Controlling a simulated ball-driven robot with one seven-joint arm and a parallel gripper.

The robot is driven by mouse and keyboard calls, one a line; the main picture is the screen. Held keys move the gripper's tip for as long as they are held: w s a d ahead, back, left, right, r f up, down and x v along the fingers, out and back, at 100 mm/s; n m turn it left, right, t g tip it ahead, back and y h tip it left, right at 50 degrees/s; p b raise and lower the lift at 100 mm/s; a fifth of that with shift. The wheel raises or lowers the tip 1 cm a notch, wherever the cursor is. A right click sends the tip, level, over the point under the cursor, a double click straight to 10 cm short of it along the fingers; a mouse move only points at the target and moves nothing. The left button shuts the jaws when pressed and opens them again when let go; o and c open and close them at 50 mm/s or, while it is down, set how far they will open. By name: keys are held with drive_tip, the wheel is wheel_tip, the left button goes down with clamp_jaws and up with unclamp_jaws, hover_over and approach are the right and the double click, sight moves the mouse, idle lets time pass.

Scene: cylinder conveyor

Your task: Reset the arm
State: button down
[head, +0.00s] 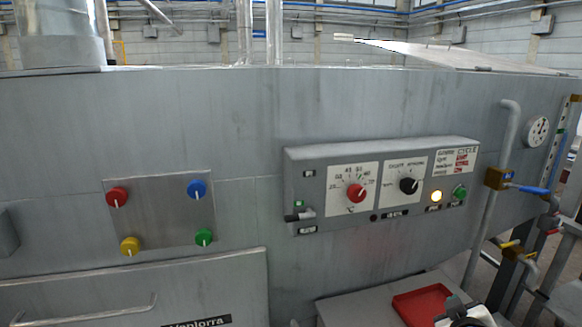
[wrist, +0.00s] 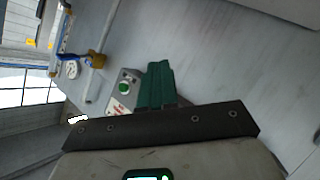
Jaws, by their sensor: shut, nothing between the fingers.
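My gripper (wrist: 157,72) shows in the wrist view with its teal fingers shut together and nothing between them. It points toward the grey machine wall (wrist: 215,45), beside the end of the control box (wrist: 126,75) with a green button (wrist: 125,87). I cannot tell the gap to the wall. In the head view only a white and black part of my arm (head: 468,314) shows at the bottom right edge. The fingers are not visible there.
The grey machine (head: 190,130) fills the head view. A knob plate (head: 160,215) is at left. Pipes with a blue-handled valve (head: 500,180) stand at right. A red tray (head: 422,303) lies below.

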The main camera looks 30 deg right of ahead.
drive_tip(key=s+a+f+n+g+y, duration=0.1)
drive_tip(key=s+a+f+g+y, duration=0.15)
drive_tip(key=a+f, duration=0.5)
drive_tip(key=s+a+f+g+y, duration=0.1)
drive_tip(key=s+a+f+y, duration=0.25)
drive_tip(key=a+f, duration=0.4)
drive_tip(key=s+a+f+n+g+y, duration=0.1)
drive_tip(key=s+a+f+g+y, duration=0.3)
drive_tip(key=s+a, duration=0.6)
drive_tip(key=shift+s+a+f+y, duration=0.25)
drive_tip(key=shift+a+y, duration=0.05)
drive_tip(key=shift+a, duration=0.05)
